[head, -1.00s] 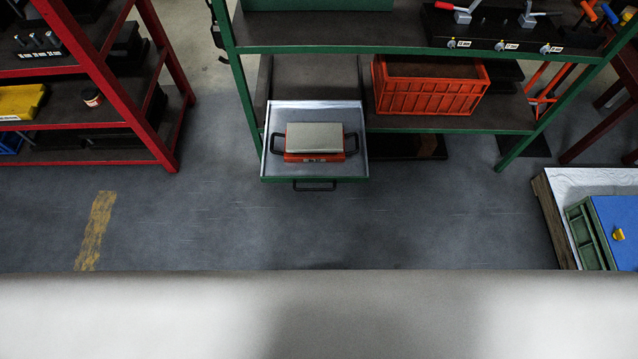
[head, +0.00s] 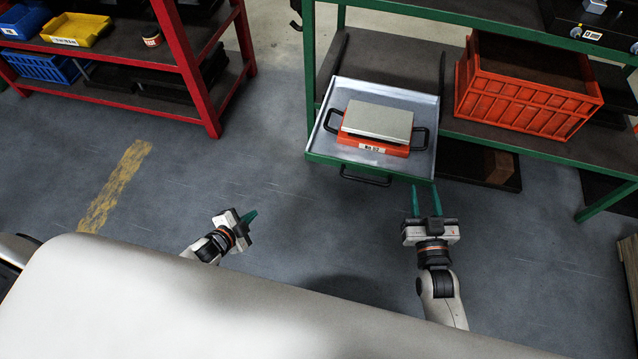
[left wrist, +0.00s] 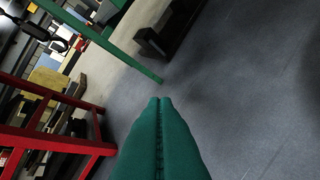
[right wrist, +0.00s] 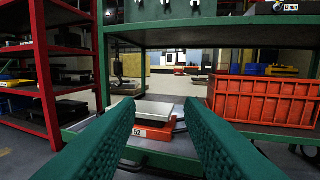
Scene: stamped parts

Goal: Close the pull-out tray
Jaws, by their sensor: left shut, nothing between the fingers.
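The pull-out tray (head: 428,113) sticks out from the lower level of the green rack, with a grey bed and a green front. A black handle (head: 365,181) is on its front. An orange device with a grey top (head: 378,121) and black side handles sits in the tray; it also shows in the right wrist view (right wrist: 146,115). My right gripper (head: 426,190) is open and empty, its fingertips close to the tray's front right corner; contact cannot be told. My left gripper (head: 252,214) is shut and empty over the floor, left of and in front of the tray.
An orange crate (head: 525,103) stands on the rack shelf right of the tray. A green rack post (head: 309,60) rises at the tray's left. A red rack (head: 190,70) stands at the left. The floor (head: 250,160) before the tray is clear.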

